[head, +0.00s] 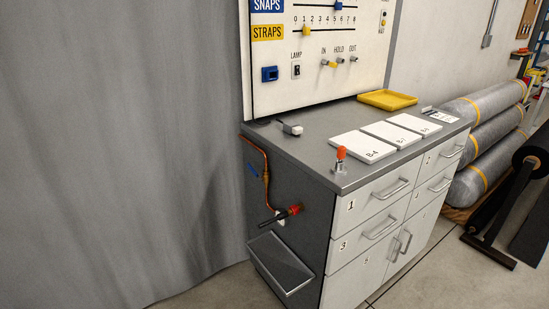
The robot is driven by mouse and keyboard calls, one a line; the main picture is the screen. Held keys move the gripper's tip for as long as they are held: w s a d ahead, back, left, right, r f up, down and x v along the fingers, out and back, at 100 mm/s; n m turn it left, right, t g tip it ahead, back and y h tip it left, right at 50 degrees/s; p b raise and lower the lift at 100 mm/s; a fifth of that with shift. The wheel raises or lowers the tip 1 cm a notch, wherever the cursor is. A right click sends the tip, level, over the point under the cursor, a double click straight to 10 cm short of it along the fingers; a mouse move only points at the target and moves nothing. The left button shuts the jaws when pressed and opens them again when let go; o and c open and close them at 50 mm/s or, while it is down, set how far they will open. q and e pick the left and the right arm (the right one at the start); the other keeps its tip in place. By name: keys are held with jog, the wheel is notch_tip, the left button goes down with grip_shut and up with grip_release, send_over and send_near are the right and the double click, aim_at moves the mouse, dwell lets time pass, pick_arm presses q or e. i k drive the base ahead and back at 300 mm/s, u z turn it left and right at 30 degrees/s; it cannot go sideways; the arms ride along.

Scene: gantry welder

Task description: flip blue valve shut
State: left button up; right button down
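Neither of my grippers is in view.
A black-and-red nozzle or handle (288,213) sticks out of the cabinet side below the pipe. A grey tray (280,264) juts out under it. A grey curtain (120,150) hangs on the left. An orange-topped knob (341,154) stands at the worktop's front corner.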

aim_at(249, 166)
jog(key=u, duration=0.1)
jog(key=i, duration=0.8)
jog(key=u, duration=0.6)
